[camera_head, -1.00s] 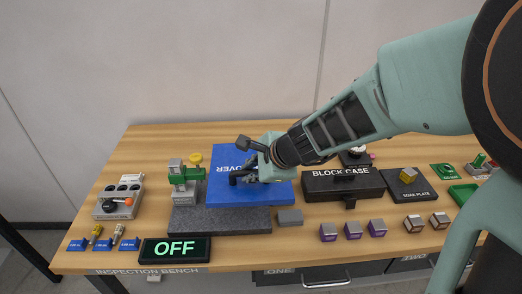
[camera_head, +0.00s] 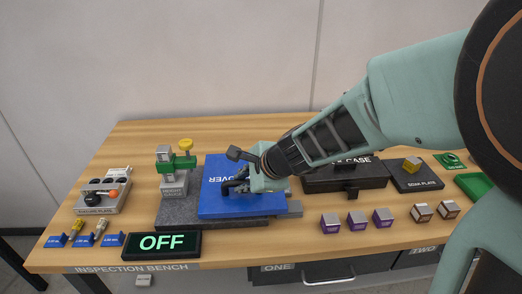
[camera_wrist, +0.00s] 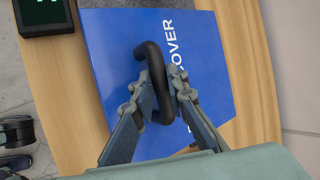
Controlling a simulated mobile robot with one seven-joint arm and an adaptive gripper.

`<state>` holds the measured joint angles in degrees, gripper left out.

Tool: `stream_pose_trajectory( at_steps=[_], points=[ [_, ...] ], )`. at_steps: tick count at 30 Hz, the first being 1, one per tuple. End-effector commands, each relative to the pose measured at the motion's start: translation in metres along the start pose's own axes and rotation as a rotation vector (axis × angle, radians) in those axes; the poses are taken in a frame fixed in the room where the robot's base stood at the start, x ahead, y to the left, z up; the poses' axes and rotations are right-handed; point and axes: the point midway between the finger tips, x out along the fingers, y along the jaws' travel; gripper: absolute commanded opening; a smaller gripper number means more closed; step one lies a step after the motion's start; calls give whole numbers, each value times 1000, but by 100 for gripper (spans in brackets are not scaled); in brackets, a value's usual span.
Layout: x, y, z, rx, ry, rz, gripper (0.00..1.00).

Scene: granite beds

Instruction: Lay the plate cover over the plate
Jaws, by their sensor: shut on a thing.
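The plate cover (camera_head: 215,203) is a flat blue panel lettered "COVER" with a black handle. My gripper (camera_head: 240,184) is shut on that handle. The wrist view shows the fingers (camera_wrist: 163,92) on either side of the black handle (camera_wrist: 152,62), above the blue cover (camera_wrist: 115,65). The plate is a dark grey granite slab (camera_head: 178,214). The cover overlaps its middle and right; the slab's left part and a front strip show. I cannot tell whether the cover rests on the slab or hangs just above it.
A green height gauge (camera_head: 174,180) stands on the slab's left back, close to the cover's left edge. A small grey block (camera_head: 294,208) is at the right of the slab. The black block case (camera_head: 335,180) stands further right. The "OFF" display (camera_head: 160,244) is in front.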

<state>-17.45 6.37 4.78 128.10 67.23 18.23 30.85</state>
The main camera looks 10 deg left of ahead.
Motion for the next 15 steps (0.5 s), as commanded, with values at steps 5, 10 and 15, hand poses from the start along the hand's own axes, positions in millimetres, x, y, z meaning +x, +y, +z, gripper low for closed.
stream_pose_trajectory(
  at_steps=[5, 10, 15],
  points=[
    [5, -3, 19, -3, -2, -2, 0],
    [11, -3, 34, -3, -1, -2, 0],
    [22, 3, 37, -1, 0, -4, 0]
  ],
)
